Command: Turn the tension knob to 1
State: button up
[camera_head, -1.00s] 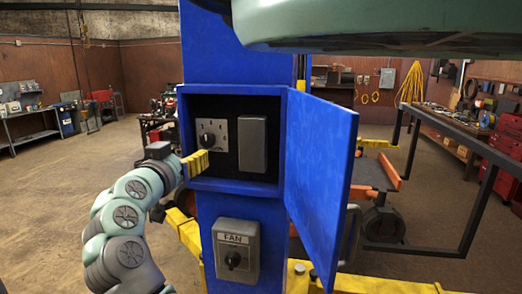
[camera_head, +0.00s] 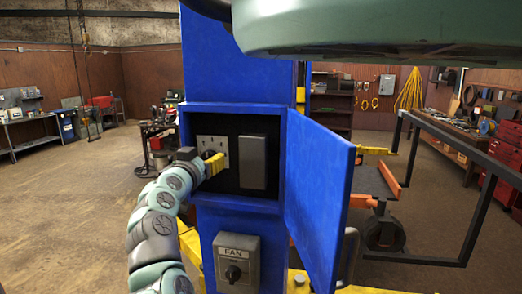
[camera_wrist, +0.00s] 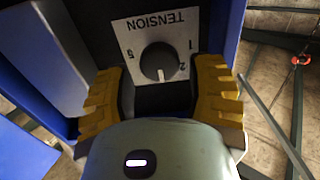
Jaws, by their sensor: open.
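The tension knob (camera_wrist: 159,60) is round and black, on a pale plate (camera_wrist: 126,30) marked TENSION, which appears upside down in the wrist view. The 1 is at the knob's upper right and the 5 at its left. The knob's white mark points toward the picture's bottom, at neither number. My gripper (camera_wrist: 160,74) is open, with a yellow finger on either side of the knob and visible gaps. In the head view the plate (camera_head: 207,141) is inside the blue box, and my gripper (camera_head: 214,165) hides most of the knob.
The blue box's door (camera_head: 318,175) stands open to the right. A grey cover (camera_head: 252,162) sits beside the plate inside the box. A FAN switch box (camera_head: 236,262) is mounted below on the blue post (camera_head: 215,222). Floor on the left is clear.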

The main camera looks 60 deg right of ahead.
jog(key=shift+x, duration=1.15)
jog(key=shift+o, duration=0.2)
jog(key=c, duration=0.9)
